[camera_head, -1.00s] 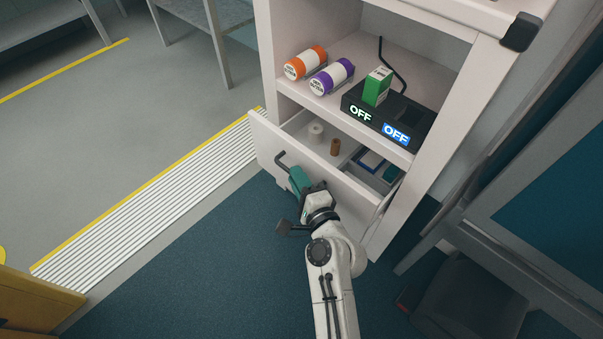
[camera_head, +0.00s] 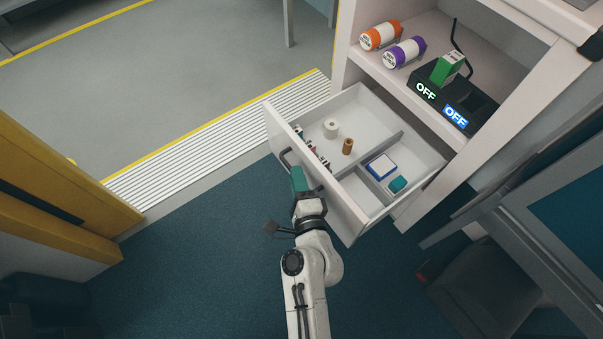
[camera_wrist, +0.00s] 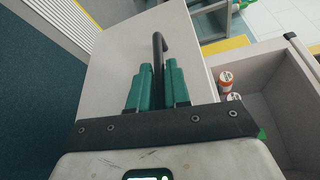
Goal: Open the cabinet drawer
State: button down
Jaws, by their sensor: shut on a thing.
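The cabinet drawer (camera_head: 358,112) is pulled well out in the head view, its inside showing from above. Its white front panel (camera_wrist: 112,62) fills the middle of the wrist view. My gripper (camera_head: 296,180) is at the front panel, its green fingers shut on the dark bar handle (camera_head: 285,158). In the wrist view the handle (camera_wrist: 158,42) runs down between the two green fingers (camera_wrist: 158,82), which hide its lower part. The white cabinet (camera_head: 400,92) stands behind the drawer.
The drawer holds a white roll (camera_head: 331,128), a brown spool (camera_head: 347,146), a blue-and-white box (camera_head: 381,166) and a teal item (camera_head: 398,184). Blue floor (camera_head: 200,235) is clear at left. A dark chair (camera_head: 478,262) is at right.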

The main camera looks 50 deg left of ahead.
jog(key=shift+s+f, duration=0.1)
jog(key=c, duration=1.2)
grip_release()
jog(key=shift+o, duration=0.2)
jog(key=shift+d, duration=0.1)
jog(key=v, duration=1)
jog(key=shift+d, duration=0.35)
